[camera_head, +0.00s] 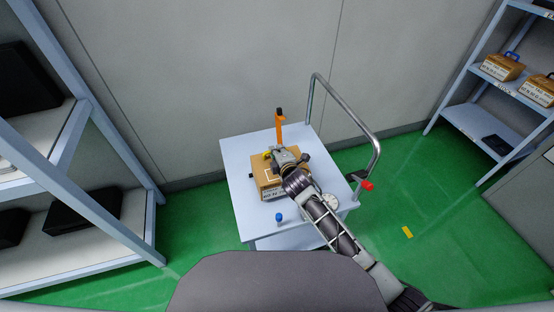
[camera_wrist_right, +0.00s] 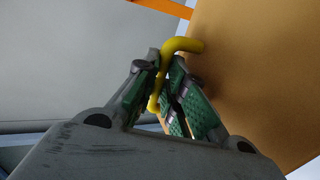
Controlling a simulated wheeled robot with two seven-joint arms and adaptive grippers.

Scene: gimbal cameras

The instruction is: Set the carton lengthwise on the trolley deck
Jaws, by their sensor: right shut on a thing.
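The brown carton (camera_head: 266,184) with a white label is over the middle of the trolley deck (camera_head: 238,160) in the head view. I cannot tell whether its underside touches the deck. My right gripper (camera_head: 274,156) is at the carton's top. In the right wrist view, the gripper (camera_wrist_right: 165,88) is shut on the carton's bent yellow handle (camera_wrist_right: 183,45), with the green finger pads on both sides of it. The carton's plain brown face (camera_wrist_right: 262,75) fills the right of that view. My right forearm hides the carton's right side. My left gripper is not in view.
An orange post (camera_head: 280,132) stands at the deck's back, and a small blue-topped item (camera_head: 279,217) at its front. The trolley's push bar (camera_head: 345,108) rises at the right. Shelves stand left (camera_head: 100,215) and right (camera_head: 475,115). The deck's left strip is clear.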

